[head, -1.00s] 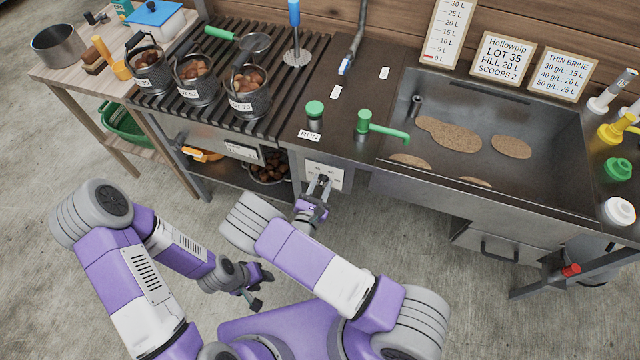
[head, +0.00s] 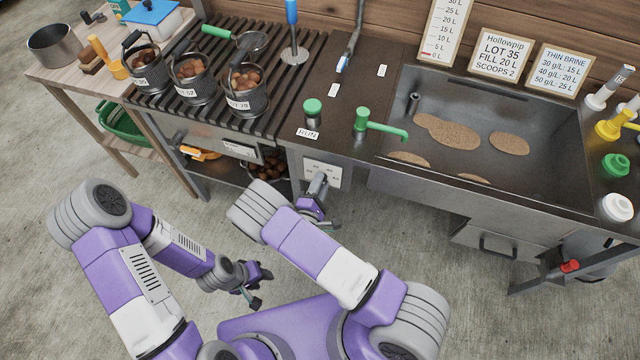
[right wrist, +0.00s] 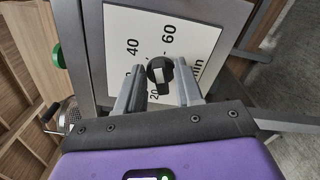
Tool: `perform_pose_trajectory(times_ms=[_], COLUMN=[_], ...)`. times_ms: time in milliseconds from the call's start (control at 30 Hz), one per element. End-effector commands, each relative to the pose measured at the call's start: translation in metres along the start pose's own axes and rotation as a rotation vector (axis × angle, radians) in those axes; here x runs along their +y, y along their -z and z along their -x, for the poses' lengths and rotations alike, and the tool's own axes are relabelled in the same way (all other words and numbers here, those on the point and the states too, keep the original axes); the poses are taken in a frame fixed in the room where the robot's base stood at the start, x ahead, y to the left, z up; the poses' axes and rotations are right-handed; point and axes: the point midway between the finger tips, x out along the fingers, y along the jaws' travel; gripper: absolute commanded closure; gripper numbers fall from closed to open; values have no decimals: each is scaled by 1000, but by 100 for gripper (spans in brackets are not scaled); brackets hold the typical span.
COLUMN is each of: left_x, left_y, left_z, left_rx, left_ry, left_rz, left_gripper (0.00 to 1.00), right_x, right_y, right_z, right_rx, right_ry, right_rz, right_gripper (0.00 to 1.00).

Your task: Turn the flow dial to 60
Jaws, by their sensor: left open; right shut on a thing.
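The flow dial (right wrist: 160,72) is a dark round knob on a white scale plate (right wrist: 207,32) with black numbers 20, 40 and 60, seen in the right wrist view. My right gripper (right wrist: 161,80) has its two grey fingers on either side of the knob and is shut on it. I cannot read where the dial's pointer stands. In the head view the plate (head: 334,174) is on the counter front, and my right gripper (head: 317,186) reaches up to it and hides the dial. My left gripper (head: 259,287) is open and empty, low over the floor.
A green RUN button (head: 312,107) and a green tap (head: 363,122) stand on the counter above the plate. The sink (head: 560,170) is to the right. Several pots of chestnuts stand on the slatted rack (head: 275,80) at the left.

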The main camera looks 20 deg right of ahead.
Motion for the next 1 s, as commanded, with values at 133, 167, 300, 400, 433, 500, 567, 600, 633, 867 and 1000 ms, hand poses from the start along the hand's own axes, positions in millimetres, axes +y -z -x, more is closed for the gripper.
perform_pose_trajectory(times_ms=[133,167,300,400,433,500,567,600,633,867,1000], left_x=[-1,-1,-2,-2,-2,-2,-2,-3,-3,-3,-3], left_y=[0,0,0,0,0,0,0,0,0,0,0], left_z=[-3,-3,-5,-6,-6,-6,-7,-7,-7,-7,-7], left_rx=[0,0,0,0,0,0,0,0,0,0,0], left_ry=[0,0,0,0,0,0,0,0,0,0,0], left_rz=[0,0,0,0,0,0,0,0,0,0,0], left_gripper=[57,57,57,57,57,57,57,57,57,57,57], right_x=[-2,-2,-3,-3,-3,-3,-3,-3,-3,-3,-3], right_y=[1,1,1,1,1,1,1,1,1,1,1], right_z=[1,1,0,1,1,1,1,1,1,1,1], right_rx=[2,2,2,2,2,2,2,2,2,3,3], right_ry=[3,3,3,4,4,4,3,3,3,3,3], right_rz=[-125,-148,-243,-295,-310,-337,-355,-366,-373,-397,-399], right_gripper=[95,95,95,95,95,95,95,95,95,95,95])
